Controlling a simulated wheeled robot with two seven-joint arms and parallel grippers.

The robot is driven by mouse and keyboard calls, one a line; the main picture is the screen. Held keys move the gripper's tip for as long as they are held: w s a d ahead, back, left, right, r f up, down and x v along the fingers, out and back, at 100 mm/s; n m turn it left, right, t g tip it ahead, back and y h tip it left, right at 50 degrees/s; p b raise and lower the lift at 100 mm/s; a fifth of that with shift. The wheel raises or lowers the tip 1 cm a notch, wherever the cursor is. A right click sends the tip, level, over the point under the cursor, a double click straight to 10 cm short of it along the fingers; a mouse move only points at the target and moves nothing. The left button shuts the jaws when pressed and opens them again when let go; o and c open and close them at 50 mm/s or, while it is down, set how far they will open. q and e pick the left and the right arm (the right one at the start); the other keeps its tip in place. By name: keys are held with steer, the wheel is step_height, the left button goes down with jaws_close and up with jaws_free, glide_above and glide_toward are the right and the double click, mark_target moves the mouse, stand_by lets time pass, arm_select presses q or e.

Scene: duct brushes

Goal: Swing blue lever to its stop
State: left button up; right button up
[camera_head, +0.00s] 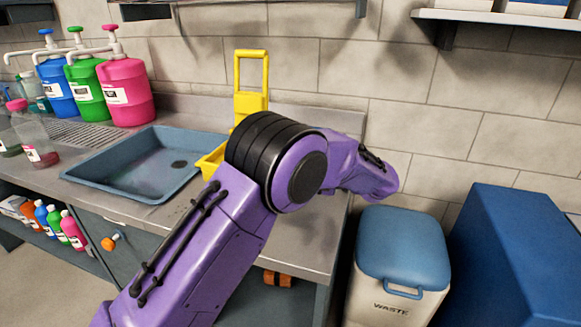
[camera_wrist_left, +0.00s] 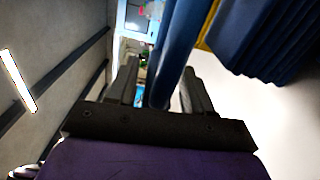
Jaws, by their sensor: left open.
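My left gripper (camera_wrist_left: 159,68) shows in the wrist view with its two dark fingers apart. A long blue bar (camera_wrist_left: 178,42), which may be the blue lever, runs from the top of that view down between the fingers. I cannot tell whether either finger touches it. In the head view my purple left arm crosses the middle and hides what lies behind it, and its gripper is out of sight. No lever can be made out for certain there. My right gripper is in neither view.
The head view shows a sink (camera_head: 135,168), blue, green and pink (camera_head: 128,92) pump jugs, a yellow stand (camera_head: 250,85), a waste bin (camera_head: 403,250) and a big blue box (camera_head: 515,265). A blue ribbed thing (camera_wrist_left: 270,38) is close at right in the wrist view.

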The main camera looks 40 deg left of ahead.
arm_select(q)
steer(key=v, duration=1)
steer(key=shift+f, duration=0.1)
